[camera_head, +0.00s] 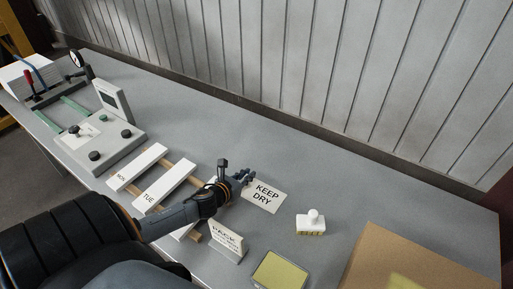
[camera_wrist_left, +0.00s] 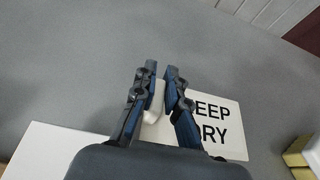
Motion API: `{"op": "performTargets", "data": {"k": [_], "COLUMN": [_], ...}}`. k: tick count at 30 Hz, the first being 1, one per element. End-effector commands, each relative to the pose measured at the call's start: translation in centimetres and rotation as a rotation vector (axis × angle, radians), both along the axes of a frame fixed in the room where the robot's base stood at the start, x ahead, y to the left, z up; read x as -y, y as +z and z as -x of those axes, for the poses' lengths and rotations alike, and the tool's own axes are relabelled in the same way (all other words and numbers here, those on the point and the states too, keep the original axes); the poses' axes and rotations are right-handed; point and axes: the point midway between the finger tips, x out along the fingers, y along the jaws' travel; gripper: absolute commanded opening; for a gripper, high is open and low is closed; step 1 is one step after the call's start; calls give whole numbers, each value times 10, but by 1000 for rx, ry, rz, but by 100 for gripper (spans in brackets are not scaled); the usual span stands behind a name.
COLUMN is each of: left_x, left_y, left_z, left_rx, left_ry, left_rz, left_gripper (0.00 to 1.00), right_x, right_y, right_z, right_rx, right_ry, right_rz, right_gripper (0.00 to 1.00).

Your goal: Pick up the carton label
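The carton label is a flat white plate printed "KEEP DRY" (camera_head: 264,195), lying on the grey table. It also shows in the left wrist view (camera_wrist_left: 226,122), partly hidden by a finger. A white rounded tab (camera_wrist_left: 154,106) at the label's left side shows between the two fingers. My left gripper (camera_head: 245,178) is low at the label's upper left edge, and its fingers (camera_wrist_left: 161,75) stand a small gap apart around the tab. Whether both fingers touch the tab cannot be told. My right gripper is not in view.
A standing "PACK" card (camera_head: 226,240), a white stamp (camera_head: 312,222), a yellow pad (camera_head: 281,271) and a cardboard box (camera_head: 385,250) are nearby. White boards on wooden strips, one marked "TUE" (camera_head: 163,187), lie left of the gripper. The table behind the label is clear up to the wall.

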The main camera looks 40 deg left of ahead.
Motion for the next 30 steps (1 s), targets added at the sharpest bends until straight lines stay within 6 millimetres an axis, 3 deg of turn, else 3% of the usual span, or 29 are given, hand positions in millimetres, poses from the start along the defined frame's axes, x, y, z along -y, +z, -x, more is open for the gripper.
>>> {"op": "performTargets", "data": {"k": [17, 22, 30], "left_x": [0, 0, 11], "left_y": [10, 32, 87], "left_z": [0, 0, 49], "left_rx": [1, 1, -4], "left_ry": [-4, -6, -7], "left_rz": [-4, -6, -2], "left_gripper": [0, 0, 0], "right_x": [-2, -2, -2], "right_y": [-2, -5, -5], "right_z": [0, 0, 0], "right_rx": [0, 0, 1], "right_ry": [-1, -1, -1], "right_rz": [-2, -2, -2], "right_gripper": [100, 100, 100]}}
